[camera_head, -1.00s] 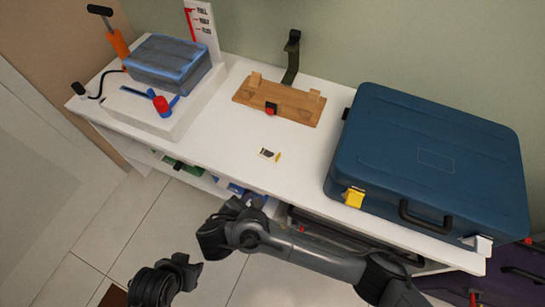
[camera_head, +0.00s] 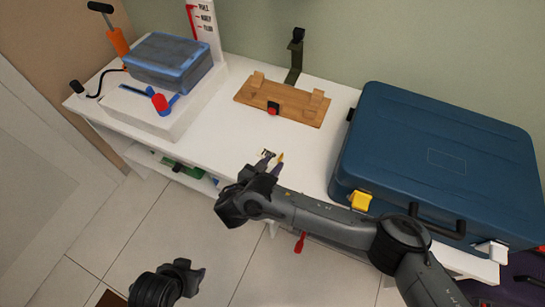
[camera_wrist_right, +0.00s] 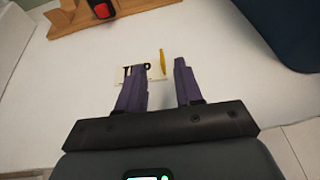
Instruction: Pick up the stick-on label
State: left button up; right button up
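The stick-on label (camera_wrist_right: 132,72) is a small white piece with dark lettering and a yellow strip at its right end. It lies flat on the white table, and in the head view (camera_head: 267,153) it shows just beyond my right gripper's fingers. My right gripper (camera_head: 273,162) is open over the table's front part. In the right wrist view its two purple fingers (camera_wrist_right: 160,78) are apart, with the yellow strip showing between their tips and nothing held. My left gripper (camera_head: 190,273) is low over the floor, away from the table; its fingers are not clear.
A large blue case (camera_head: 440,160) stands right of the label. A wooden stand (camera_head: 283,101) with a red button is behind it. A blue box (camera_head: 168,62) on a white platform stands at the left. The tabletop around the label is clear.

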aim_at(279, 159)
jog(key=b+x, duration=0.2)
jog(key=x, duration=0.1)
jog(key=shift+w+d+f, duration=0.1)
jog(key=shift+d+f, duration=0.15)
jog(key=shift+f, duration=0.05)
jog(key=shift+w+d+f, duration=0.15)
jog(key=shift+w+d, duration=0.1)
jog(key=shift+w, duration=0.3)
grip_shut()
